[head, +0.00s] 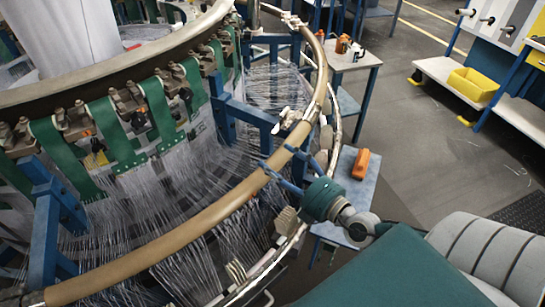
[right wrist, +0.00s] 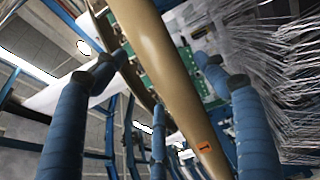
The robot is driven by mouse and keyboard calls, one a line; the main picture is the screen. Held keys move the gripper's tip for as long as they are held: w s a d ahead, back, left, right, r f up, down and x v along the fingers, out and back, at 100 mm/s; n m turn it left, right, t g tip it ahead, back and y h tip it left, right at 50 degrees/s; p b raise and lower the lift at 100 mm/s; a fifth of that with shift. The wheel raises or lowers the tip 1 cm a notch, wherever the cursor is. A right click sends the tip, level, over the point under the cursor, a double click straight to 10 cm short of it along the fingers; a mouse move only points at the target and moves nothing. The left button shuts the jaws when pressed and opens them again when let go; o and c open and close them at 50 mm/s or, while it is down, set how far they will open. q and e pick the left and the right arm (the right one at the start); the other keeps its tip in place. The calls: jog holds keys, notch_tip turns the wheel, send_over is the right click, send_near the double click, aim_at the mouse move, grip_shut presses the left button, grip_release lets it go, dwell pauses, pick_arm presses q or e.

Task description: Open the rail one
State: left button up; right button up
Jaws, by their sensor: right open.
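The rail (head: 200,227) is a long curved tan bar around the front of the circular loom, and it looks unbroken here. My right gripper (head: 279,160) reaches the rail from the right, its blue fingers spread. In the right wrist view, the rail (right wrist: 165,62) runs between the two open fingers (right wrist: 160,66), with space on both sides. I cannot tell whether either finger touches it. An orange mark (right wrist: 204,147) shows on the rail there. My left gripper is not in view.
White threads (head: 190,190) and blue brackets (head: 240,112) lie inside the rail. A small blue table (head: 345,190) with an orange object (head: 361,164) stands close to my right wrist. Open floor (head: 420,140) lies to the right, before a shelf with a yellow bin (head: 473,85).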

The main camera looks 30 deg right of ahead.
jog(key=shift+w+a+p, duration=0.15)
jog(key=shift+w, duration=0.55)
jog(key=shift+w+a+p, duration=0.1)
jog(key=shift+w+p, duration=0.05)
jog(key=shift+w, duration=0.5)
